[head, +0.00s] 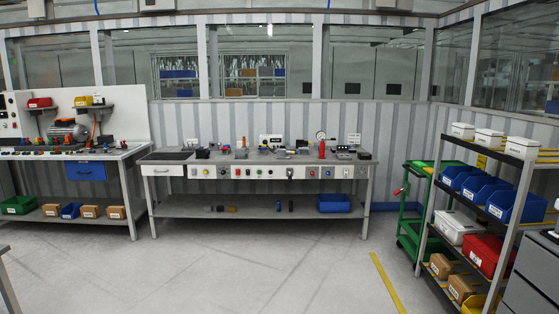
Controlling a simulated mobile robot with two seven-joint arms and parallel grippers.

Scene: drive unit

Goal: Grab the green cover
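I cannot pick out the green cover with certainty. Many small parts stand on the middle workbench (160,210), and they are too small to tell apart from here. Among them are a red bottle-like item (322,149) and a round gauge (320,135). Neither of my grippers shows in the head view.
A second bench (130,152) with a motor (67,131) and a green bin (18,205) stands at left. A green cart (410,247) and a shelf rack of bins (524,190) stand at right. The floor before the middle bench is clear, with a yellow line (386,283).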

